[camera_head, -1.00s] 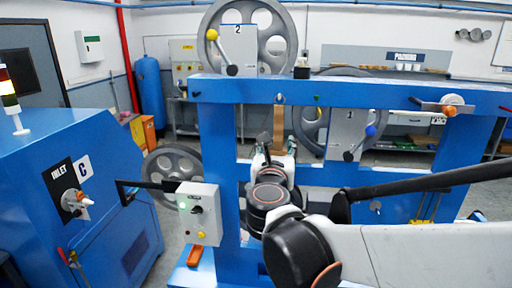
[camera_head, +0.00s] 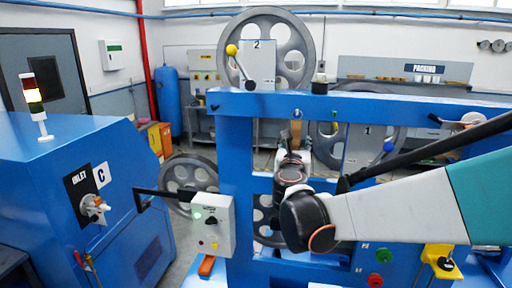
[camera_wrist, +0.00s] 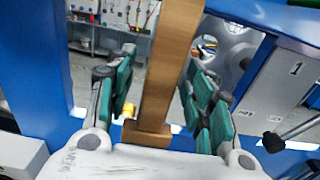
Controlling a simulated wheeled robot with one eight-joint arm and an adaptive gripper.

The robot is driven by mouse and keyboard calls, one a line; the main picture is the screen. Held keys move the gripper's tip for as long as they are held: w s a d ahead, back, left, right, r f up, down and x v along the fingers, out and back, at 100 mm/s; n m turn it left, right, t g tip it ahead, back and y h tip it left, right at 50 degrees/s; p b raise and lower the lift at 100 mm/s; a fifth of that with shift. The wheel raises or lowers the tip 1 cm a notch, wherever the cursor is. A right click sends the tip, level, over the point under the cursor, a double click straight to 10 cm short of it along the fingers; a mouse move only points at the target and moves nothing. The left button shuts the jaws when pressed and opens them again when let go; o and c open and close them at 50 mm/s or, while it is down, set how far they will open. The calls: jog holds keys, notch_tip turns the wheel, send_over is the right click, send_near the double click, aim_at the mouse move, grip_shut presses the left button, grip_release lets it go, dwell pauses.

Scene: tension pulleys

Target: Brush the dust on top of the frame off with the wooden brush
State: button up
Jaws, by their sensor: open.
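A brown wooden piece, which looks like the wooden brush (camera_wrist: 170,65), runs upright between my gripper's fingers in the wrist view and widens at its lower end. It also shows in the head view (camera_head: 296,130) below the frame's top beam. My gripper (camera_wrist: 160,100) is open, with green finger pads on both sides of the wood and visible gaps to it. In the head view my gripper (camera_head: 294,146) is small and partly hidden by my arm. The blue frame (camera_head: 400,104) spans the view. Dust on its top cannot be made out.
A control box (camera_head: 212,224) is at the frame's left post. A blue machine (camera_head: 60,160) fills the left.

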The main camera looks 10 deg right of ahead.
aim_at(294, 140)
grip_shut()
jog(key=shift+r, duration=0.45)
jog(key=shift+s+a, duration=0.15)
jog(key=shift+s, duration=0.1)
dwell(0.3)
jog(key=shift+s+a+r, duration=0.1)
jog(key=shift+s+a, duration=0.1)
jog(key=shift+s, duration=0.25)
jog(key=shift+s+a+r+p, duration=0.2)
jog(key=shift+s+r+p, duration=0.25)
jog(key=shift+s+p, duration=0.1)
dwell(0.3)
jog(key=shift+s+a, duration=0.2)
jog(key=shift+s, duration=0.35)
dwell(0.4)
